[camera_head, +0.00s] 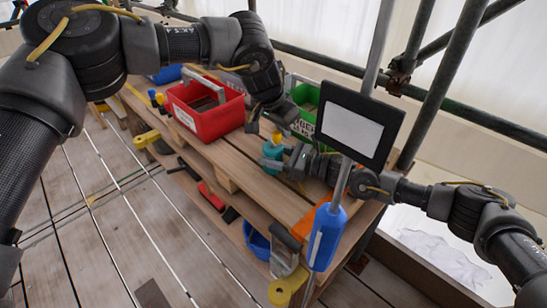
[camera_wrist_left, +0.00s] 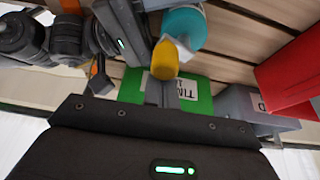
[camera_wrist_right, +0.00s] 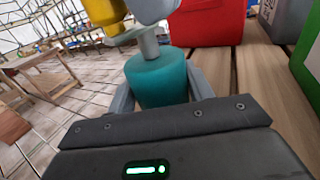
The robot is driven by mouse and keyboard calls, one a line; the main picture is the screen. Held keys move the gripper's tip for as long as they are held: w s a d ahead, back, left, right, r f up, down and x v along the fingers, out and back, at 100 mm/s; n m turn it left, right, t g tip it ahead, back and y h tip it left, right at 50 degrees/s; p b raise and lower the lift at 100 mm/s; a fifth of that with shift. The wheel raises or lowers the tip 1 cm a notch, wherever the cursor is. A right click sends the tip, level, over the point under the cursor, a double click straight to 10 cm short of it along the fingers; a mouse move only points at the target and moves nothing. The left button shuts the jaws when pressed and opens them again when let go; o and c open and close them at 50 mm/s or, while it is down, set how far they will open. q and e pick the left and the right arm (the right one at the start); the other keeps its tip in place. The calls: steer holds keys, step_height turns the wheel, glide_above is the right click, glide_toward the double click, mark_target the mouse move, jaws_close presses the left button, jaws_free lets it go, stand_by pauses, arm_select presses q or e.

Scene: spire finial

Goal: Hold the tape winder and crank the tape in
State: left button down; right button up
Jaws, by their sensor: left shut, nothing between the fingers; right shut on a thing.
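The tape winder (camera_head: 271,157) has a teal cylindrical body and a yellow knob (camera_head: 278,136). My right gripper (camera_head: 287,161) is shut around the teal body (camera_wrist_right: 158,78), which stands roughly upright in the right wrist view. A grey shaft (camera_wrist_right: 148,42) rises from its top. My left gripper (camera_head: 270,118) is just above the winder, shut and empty. In the left wrist view its fingertips (camera_wrist_left: 166,88) are close to the yellow knob (camera_wrist_left: 165,60); whether they touch it I cannot tell. The tape itself I cannot make out.
A red tote (camera_head: 205,108) stands on the wooden bench left of the winder, with a green crate (camera_head: 305,98) behind. A black-framed white panel (camera_head: 352,128) and a blue-handled tool (camera_head: 326,237) stand in front at right. Scaffold poles (camera_head: 440,85) rise behind.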

arm_select(q)
steer(key=shift+s+a+f, duration=0.1)
steer(key=shift+s+a, duration=0.15)
steer(key=shift+s, duration=0.4)
stand_by(0.7)
steer(key=shift+s+d, duration=0.1)
steer(key=shift+d, duration=0.05)
step_height(320, 180, up, 7)
stand_by(0.9)
stand_by(0.4)
steer(key=shift+d+f, duration=0.15)
steer(key=shift+f, duration=0.8)
steer(key=shift+d+f, duration=0.1)
steer(key=shift+f, duration=0.85)
steer(key=shift+f, duration=0.25)
stand_by(1.1)
